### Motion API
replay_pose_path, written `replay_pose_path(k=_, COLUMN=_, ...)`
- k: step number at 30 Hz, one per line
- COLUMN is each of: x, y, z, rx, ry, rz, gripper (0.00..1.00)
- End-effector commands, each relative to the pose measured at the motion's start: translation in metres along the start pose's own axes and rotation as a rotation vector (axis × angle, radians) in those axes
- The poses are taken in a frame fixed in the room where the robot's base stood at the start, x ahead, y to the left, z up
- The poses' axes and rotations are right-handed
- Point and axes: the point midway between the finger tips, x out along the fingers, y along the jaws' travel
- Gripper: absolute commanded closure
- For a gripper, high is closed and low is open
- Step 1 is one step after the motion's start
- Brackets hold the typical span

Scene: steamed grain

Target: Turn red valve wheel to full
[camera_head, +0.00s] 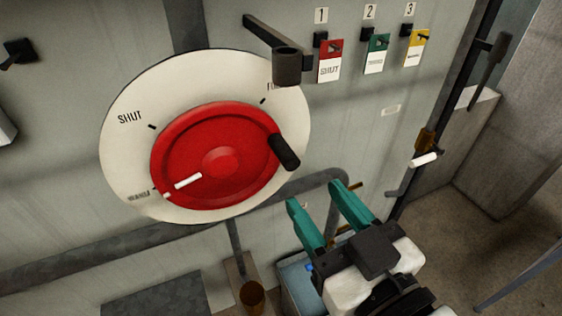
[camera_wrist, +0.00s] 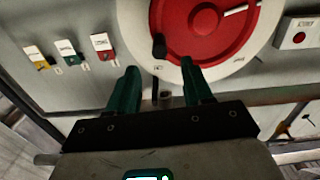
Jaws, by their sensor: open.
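The red valve wheel (camera_head: 220,125) sits on a round white dial plate (camera_head: 125,95) on the grey wall. Its white pointer line (camera_head: 187,181) points lower left, at a mark whose label is too blurred to read. SHUT is printed at upper left; a label starting "FU" at upper right is partly hidden by a black bracket. The wheel's black handle (camera_head: 284,151) sticks out at its right side. My gripper (camera_head: 316,194) is open and empty, below and right of the handle, apart from it. In the wrist view, the wheel (camera_wrist: 208,22) and handle (camera_wrist: 159,48) lie beyond the fingertips (camera_wrist: 159,67).
A black bracket with a cup-shaped end (camera_head: 287,66) juts out over the dial's upper right. Red, green and yellow tags (camera_head: 376,55) hang on numbered hooks to the right. A pipe (camera_head: 320,182) runs below the dial. A blue bin (camera_head: 296,285) stands below my gripper.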

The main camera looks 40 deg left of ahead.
Motion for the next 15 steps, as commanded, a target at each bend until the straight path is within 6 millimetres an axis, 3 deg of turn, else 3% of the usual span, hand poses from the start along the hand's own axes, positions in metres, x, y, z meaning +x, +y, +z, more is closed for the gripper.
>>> replay_pose_path(k=15, x=0.017, y=0.0, z=0.006, rx=-0.006, ry=0.0, rz=-0.001, gripper=0.49)
